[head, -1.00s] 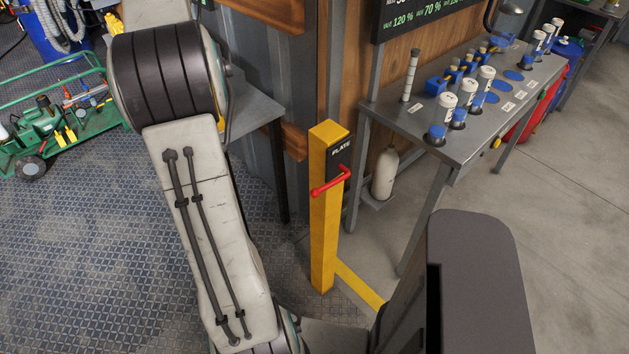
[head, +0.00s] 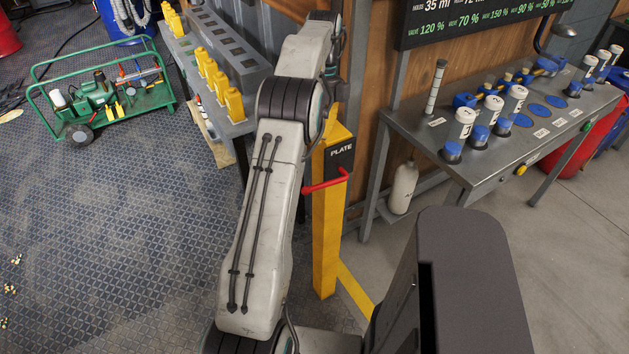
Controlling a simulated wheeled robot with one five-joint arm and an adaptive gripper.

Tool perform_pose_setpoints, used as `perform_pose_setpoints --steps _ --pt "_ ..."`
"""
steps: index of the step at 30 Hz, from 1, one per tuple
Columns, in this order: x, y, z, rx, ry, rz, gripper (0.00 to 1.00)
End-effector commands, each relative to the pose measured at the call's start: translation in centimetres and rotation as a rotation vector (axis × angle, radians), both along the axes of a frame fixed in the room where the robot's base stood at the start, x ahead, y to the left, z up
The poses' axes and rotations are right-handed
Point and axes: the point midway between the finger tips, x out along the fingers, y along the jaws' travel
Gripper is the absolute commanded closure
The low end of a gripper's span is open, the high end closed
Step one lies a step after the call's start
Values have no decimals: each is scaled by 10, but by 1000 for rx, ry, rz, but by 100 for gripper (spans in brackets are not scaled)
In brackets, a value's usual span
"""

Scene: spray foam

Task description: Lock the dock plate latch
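The dock plate latch is a red lever (head: 327,184) on a yellow post (head: 326,235). A black label reading "PLATE" (head: 342,157) sits on the post just above it. The lever sticks out to the left from the post, its right end bent upward. My arm stands just left of the post and overlaps its upper left edge. The lever's left end lies close beside my arm in the picture; I cannot tell whether they touch. My arm's far part reaches up behind the post's top, and my gripper is not visible in the head view.
A grey bench (head: 470,155) with white and blue bottles stands to the right. A green wheeled cart (head: 105,100) stands far left. The patterned floor (head: 120,220) at left is mostly clear.

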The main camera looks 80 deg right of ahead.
Motion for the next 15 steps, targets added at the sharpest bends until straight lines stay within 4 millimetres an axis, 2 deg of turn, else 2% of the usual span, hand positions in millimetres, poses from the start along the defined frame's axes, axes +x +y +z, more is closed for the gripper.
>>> perform_pose_setpoints --steps 15 --pt "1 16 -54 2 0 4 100"
